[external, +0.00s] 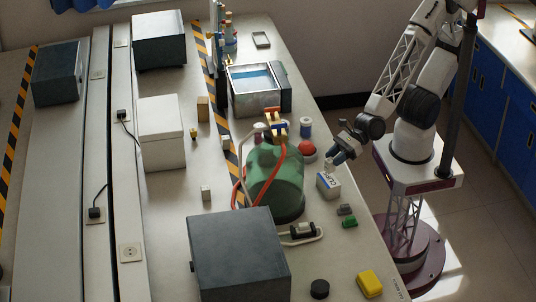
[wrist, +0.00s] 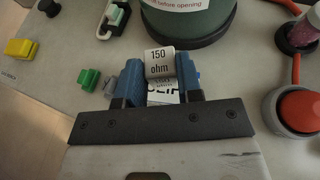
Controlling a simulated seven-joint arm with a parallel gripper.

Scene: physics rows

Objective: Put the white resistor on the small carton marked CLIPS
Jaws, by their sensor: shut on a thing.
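The white resistor (wrist: 159,63), a small block marked 150 ohm, is between the blue fingers of my gripper (wrist: 160,80) in the wrist view. The gripper is shut on it. In the external view my gripper (external: 342,157) is above and slightly right of the small white carton marked CLIPS (external: 328,186). The carton's lettering (wrist: 164,92) shows below the resistor between the fingers in the wrist view, partly hidden by them. I cannot tell how large the gap between resistor and carton is.
A large green bottle (external: 275,185) with red tubing stands left of the carton. A red button (external: 307,149) is behind it. Small green (external: 350,222) and grey-green (external: 346,209) blocks lie in front. A yellow box (external: 370,284) is near the table's front edge.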

